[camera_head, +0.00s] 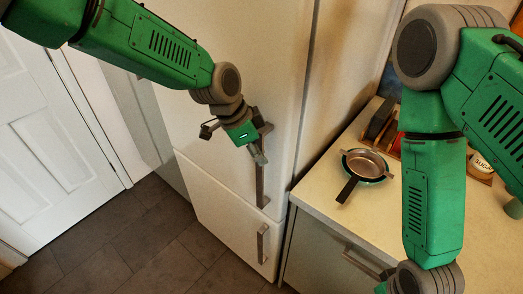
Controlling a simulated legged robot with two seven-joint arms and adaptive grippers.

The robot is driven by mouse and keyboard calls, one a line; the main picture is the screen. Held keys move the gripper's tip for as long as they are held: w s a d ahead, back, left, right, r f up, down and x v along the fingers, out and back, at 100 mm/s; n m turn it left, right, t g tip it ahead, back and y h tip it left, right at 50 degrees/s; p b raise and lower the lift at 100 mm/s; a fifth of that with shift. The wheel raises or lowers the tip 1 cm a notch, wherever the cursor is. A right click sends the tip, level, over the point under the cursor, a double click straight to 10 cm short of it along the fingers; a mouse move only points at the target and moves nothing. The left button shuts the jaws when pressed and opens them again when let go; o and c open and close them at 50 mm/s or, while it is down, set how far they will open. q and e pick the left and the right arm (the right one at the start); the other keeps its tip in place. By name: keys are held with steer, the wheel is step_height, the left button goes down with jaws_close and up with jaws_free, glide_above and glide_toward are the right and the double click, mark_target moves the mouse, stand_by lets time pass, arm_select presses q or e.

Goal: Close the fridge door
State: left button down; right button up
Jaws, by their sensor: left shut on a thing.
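The fridge is a tall cream-white unit with a large upper door (205,134) and a smaller lower door (215,212). The upper door has a long dark vertical handle (261,184) near its right edge. My left gripper (260,154) is at this handle, shut on its upper part. The upper door looks flush or nearly flush with the body; I cannot tell if a small gap remains. The lower door has a short handle (262,244). My right arm hangs over the counter at the right, and its gripper is cut off by the bottom edge.
A counter (318,196) stands right of the fridge, with a pan (361,167) on it and a sugar jar (481,163) behind my right arm. A white panelled door (58,140) is at the left. The dark tiled floor (130,240) is clear.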

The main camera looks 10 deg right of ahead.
arm_select(q)
steer(key=shift+w+d+r, duration=0.15)
steer(key=shift+w+d, duration=0.05)
steer(key=shift+w, duration=0.05)
steer(key=c, duration=1.5)
jaws_free()
steer(key=shift+c, duration=0.2)
steer(key=shift+o, duration=0.7)
steer(key=shift+w+d, duration=0.15)
steer(key=shift+d, duration=0.15)
steer(key=shift+a, duration=0.1)
steer(key=shift+a+r, duration=0.1)
steer(key=shift+r, duration=0.15)
steer(key=v, duration=1.1)
steer(key=shift+a, duration=0.15)
